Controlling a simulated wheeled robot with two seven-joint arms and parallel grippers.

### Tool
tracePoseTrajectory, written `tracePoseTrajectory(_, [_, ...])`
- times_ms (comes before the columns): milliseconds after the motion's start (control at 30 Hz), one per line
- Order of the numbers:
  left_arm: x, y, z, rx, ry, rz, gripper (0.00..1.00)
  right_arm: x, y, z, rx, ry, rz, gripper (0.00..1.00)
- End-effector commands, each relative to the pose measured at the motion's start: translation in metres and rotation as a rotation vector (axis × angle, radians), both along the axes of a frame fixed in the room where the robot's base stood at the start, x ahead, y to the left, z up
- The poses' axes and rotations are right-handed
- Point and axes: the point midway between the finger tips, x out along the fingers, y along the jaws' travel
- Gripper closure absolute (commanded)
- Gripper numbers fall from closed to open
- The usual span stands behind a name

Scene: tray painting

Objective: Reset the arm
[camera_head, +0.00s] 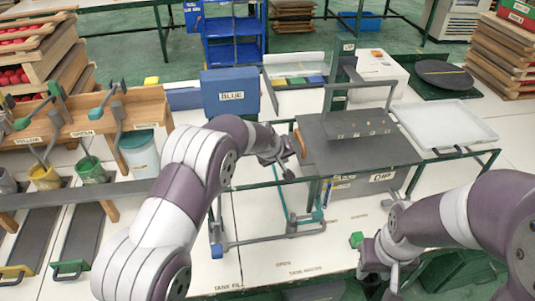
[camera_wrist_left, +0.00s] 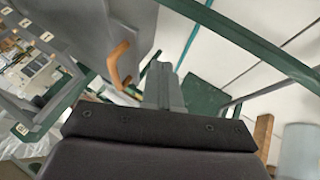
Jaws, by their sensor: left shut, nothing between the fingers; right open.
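My left arm reaches in from the left. Its gripper (camera_head: 283,168) is shut and empty beside the green metal frame (camera_head: 277,183) of the dark grey station (camera_head: 360,150). A curved wooden handle (camera_head: 300,143) on that station's left side is close to the fingers. In the left wrist view the closed fingers (camera_wrist_left: 163,88) point up the picture, with the wooden handle (camera_wrist_left: 118,66) to their left and apart from them. My right gripper (camera_head: 390,278) is low at the right front, open, seen small and partly hidden by its own arm.
A blue box (camera_head: 231,92) labelled BLUE stands behind my left arm. A white tray (camera_head: 445,124) lies at the right. A wooden rack (camera_head: 85,127) with paint cups, including a green cup (camera_head: 91,170), stands at the left.

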Motion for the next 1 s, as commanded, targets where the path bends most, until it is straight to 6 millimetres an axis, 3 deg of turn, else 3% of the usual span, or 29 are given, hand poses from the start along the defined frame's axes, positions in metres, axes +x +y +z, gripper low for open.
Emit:
tracePoseTrajectory(400, [-0.044, 0.021, 0.067, 0.0, -0.005, 0.001, 1.0, 0.0, 0.0, -0.014, 0.0, -0.001, 0.0, 0.57])
tracePoseTrajectory(667, [-0.052, 0.024, 0.072, 0.027, -0.004, -0.034, 1.0, 0.0, 0.0, -0.014, 0.0, -0.001, 0.0, 0.57])
tracePoseTrajectory(767, [-0.087, 0.035, 0.041, 0.116, 0.081, -0.117, 1.0, 0.0, 0.0, -0.014, 0.0, -0.001, 0.0, 0.57])
tracePoseTrajectory(900, [-0.192, 0.086, 0.014, 0.284, 0.253, -0.282, 1.0, 0.0, 0.0, -0.014, 0.0, -0.001, 0.0, 0.57])
tracePoseTrajectory(1000, [-0.266, 0.12, 0.01, 0.357, 0.351, -0.365, 1.0, 0.0, 0.0, -0.014, 0.0, -0.001, 0.0, 0.57])
